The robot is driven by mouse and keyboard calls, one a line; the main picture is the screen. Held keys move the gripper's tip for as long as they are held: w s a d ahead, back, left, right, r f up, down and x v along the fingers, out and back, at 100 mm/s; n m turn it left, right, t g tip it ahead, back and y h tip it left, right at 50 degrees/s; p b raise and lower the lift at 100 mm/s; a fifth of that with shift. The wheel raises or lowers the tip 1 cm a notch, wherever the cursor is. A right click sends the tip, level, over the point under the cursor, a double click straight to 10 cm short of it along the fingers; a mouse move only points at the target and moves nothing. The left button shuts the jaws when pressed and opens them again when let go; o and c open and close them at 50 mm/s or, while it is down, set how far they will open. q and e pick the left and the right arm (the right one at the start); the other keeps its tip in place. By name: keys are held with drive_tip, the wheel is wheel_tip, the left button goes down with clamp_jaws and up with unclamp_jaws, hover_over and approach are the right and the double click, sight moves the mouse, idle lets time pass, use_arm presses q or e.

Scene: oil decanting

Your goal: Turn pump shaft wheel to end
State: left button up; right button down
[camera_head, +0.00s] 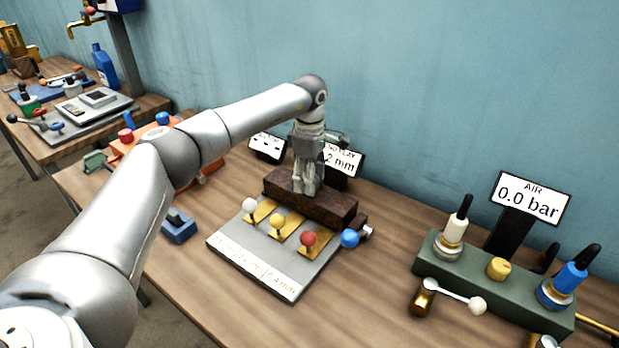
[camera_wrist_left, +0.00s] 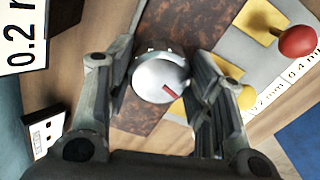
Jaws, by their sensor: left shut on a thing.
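The pump shaft wheel appears in the left wrist view as a round silver knob (camera_wrist_left: 158,78) with a red mark on its lower right, standing on a rusty brown block. My left gripper (camera_head: 306,188) points down over that brown block (camera_head: 340,208) in the head view and hides the knob there. In the left wrist view my left gripper (camera_wrist_left: 160,95) has one finger on each side of the knob and is shut on it. My right gripper is in neither view.
A grey plate (camera_head: 245,262) with white, yellow and red ball levers lies in front of the block. A display reading partly "2 mm" (camera_head: 342,159) stands behind. At right are a green valve block (camera_head: 480,270) and an air display at 0.0 bar (camera_head: 530,200).

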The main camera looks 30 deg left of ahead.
use_arm(q)
drive_tip(key=m, duration=0.7)
drive_tip(key=shift+r, duration=0.1)
drive_tip(key=m, duration=0.7)
drive_tip(key=shift+b, duration=0.3)
drive_tip(key=o, duration=1)
drive_tip(key=shift+o, duration=0.2)
wheel_tip(320, 180, up, 12)
idle(0.4)
